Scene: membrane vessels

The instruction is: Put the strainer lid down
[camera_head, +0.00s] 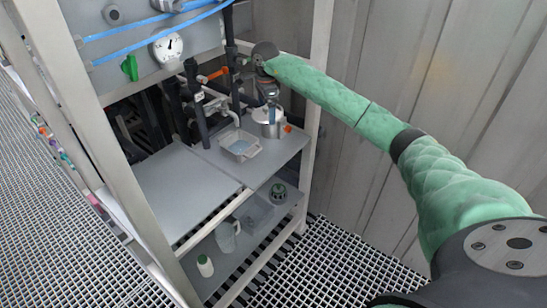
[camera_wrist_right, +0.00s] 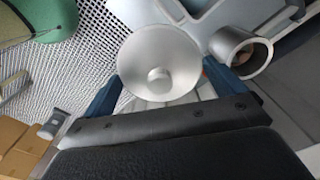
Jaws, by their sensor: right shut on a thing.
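My right gripper (camera_head: 272,112) reaches in over the shelf from the right, at a silver metal vessel (camera_head: 268,127). In the right wrist view a round, silver, dish-like lid (camera_wrist_right: 150,48) with a small central knob (camera_wrist_right: 159,80) sits between the blue fingers of the right gripper (camera_wrist_right: 163,85). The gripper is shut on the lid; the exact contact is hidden. I cannot tell from the head view whether the lid touches the vessel. My left gripper is not in view.
A pale tray (camera_head: 257,153) stands left of the vessel. The grey shelf (camera_head: 180,190) is clear at front left. Dark pipes (camera_head: 193,100) stand behind. The lower shelf holds a clear jug (camera_head: 226,238), a white bottle (camera_head: 205,266) and a green-topped item (camera_head: 278,192). An open grey cylinder (camera_wrist_right: 262,52) is right of the lid.

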